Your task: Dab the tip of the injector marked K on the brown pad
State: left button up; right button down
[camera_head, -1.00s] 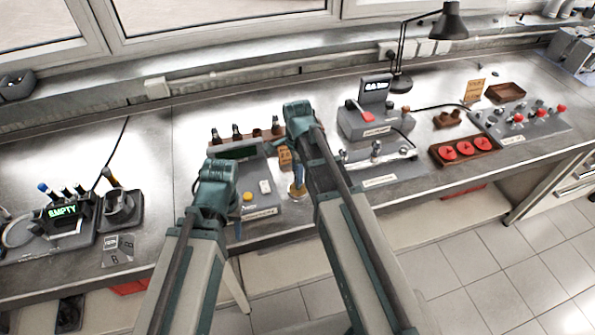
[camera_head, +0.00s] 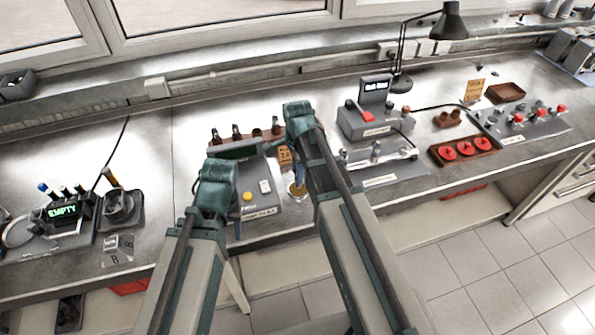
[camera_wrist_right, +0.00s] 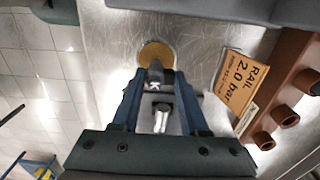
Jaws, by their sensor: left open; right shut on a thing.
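My right gripper (camera_wrist_right: 157,100) is shut on the injector marked K (camera_wrist_right: 155,76), whose white letter shows between the fingers. In the head view, its blue fingers (camera_head: 299,171) point down over the bench's front part. The round brown pad (camera_wrist_right: 156,52) lies just beyond the injector's dark end in the wrist view; it also shows below the fingers in the head view (camera_head: 297,190). I cannot tell whether the tip touches the pad. My left gripper (camera_head: 215,188) is open and empty, left of the pad near the bench's front edge; its fingertips are mostly hidden.
A brown rack (camera_wrist_right: 285,112) and an orange card reading "RAIL 2.0 bar" (camera_wrist_right: 239,82) are close to the right gripper. A grey unit with a yellow button (camera_head: 263,212) stands left of the pad. A grey tester with a display (camera_head: 374,115) stands to the right.

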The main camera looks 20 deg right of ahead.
notch_tip(320, 180, up, 7)
jog(key=p, duration=0.7)
dwell(0.3)
dwell(0.3)
